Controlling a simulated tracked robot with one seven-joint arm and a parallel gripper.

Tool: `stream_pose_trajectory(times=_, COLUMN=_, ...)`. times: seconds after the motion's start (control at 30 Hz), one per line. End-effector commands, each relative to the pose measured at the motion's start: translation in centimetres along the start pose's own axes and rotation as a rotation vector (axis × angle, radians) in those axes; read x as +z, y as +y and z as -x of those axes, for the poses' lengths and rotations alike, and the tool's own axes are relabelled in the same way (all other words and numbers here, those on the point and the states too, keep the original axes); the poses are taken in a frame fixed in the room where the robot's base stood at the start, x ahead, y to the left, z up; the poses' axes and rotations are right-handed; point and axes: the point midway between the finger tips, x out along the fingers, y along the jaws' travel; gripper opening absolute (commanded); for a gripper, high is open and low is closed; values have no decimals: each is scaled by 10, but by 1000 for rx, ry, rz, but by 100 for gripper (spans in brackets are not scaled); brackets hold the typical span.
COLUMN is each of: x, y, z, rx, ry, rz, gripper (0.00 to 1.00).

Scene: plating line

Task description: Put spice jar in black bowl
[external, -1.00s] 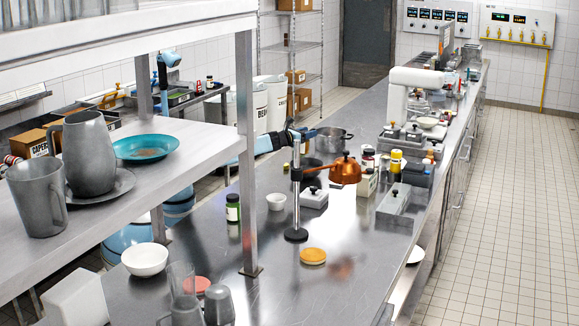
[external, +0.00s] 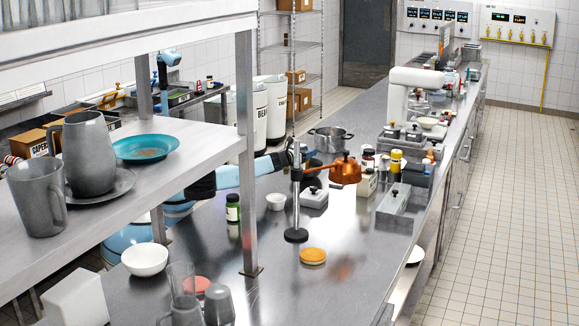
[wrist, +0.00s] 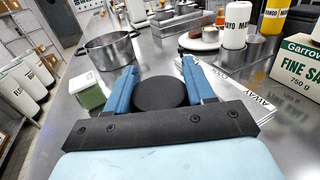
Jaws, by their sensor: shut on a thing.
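My gripper (wrist: 160,82) has its two blue fingers on either side of a dark round top, which I take to be the lid of the spice jar (wrist: 160,93). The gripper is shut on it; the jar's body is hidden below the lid. In the external view my gripper (external: 299,156) is low over the counter, partly behind a metal stand's pole, and the jar cannot be made out there.
A steel pot (external: 330,139) stands behind my gripper. The metal stand (external: 296,235) and copper pan (external: 345,170) are close in front and to the right. A green-sided container (wrist: 90,92) is left of my fingers.

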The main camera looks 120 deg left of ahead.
Motion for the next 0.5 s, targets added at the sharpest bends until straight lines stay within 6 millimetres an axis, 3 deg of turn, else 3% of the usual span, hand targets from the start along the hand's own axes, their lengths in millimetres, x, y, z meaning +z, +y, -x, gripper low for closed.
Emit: stream_pose_trajectory(times=0.5, x=-7, y=0, z=0, rx=0, ry=-1, rz=-1, gripper=8)
